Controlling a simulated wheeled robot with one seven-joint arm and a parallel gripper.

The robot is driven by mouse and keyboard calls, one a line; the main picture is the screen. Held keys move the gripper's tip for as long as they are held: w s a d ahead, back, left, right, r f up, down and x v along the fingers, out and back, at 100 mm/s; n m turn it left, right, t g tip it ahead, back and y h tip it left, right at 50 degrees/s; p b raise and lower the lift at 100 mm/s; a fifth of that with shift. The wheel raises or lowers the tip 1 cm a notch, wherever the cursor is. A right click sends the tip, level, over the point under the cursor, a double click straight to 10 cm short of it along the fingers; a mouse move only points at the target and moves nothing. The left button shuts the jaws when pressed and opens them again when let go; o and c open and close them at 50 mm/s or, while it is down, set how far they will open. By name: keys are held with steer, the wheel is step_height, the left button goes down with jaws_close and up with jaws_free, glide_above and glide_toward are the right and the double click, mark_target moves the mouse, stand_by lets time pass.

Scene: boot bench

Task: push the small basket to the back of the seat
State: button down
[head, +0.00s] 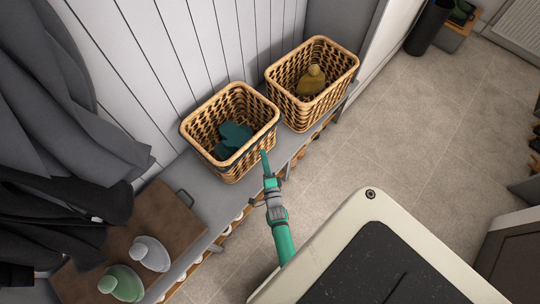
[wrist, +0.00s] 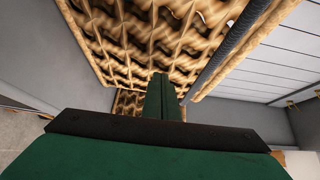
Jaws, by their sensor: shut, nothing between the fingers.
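Two wicker baskets stand on the grey bench seat (head: 207,198) in the head view. The left basket (head: 228,168), beside my gripper, has teal cloth-like items (head: 233,135) inside. The right basket (head: 307,115) holds a yellowish item (head: 311,80); the two look close in size. My gripper (head: 265,157) is shut and empty, its tip at the front right side of the left basket. In the wrist view the green fingers (wrist: 160,98) point at a woven basket wall (wrist: 140,40). I cannot tell whether they touch it.
A brown board or mat (head: 150,215) with a grey and a green bottle-like item lies on the left part of the seat. Dark coats (head: 75,110) hang at the left. A white panelled wall (head: 180,45) stands behind. Open tiled floor (head: 440,120) lies right.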

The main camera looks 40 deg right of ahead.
steer(key=shift+w+a, duration=0.1)
steer(key=shift+w, duration=0.5)
steer(key=shift+w+a, duration=0.25)
steer(key=shift+w, duration=0.6)
steer(key=shift+w+a, duration=0.2)
steer(key=shift+w, duration=0.65)
steer(key=shift+s, duration=0.1)
steer(key=shift+s+d+f, duration=0.1)
steer(key=shift+s, duration=0.2)
glide_toward(255, 151)
steer(key=s, duration=0.4)
steer(key=shift+s+d+f, duration=0.1)
steer(key=shift+d+f, duration=0.05)
steer(key=shift+d, duration=0.2)
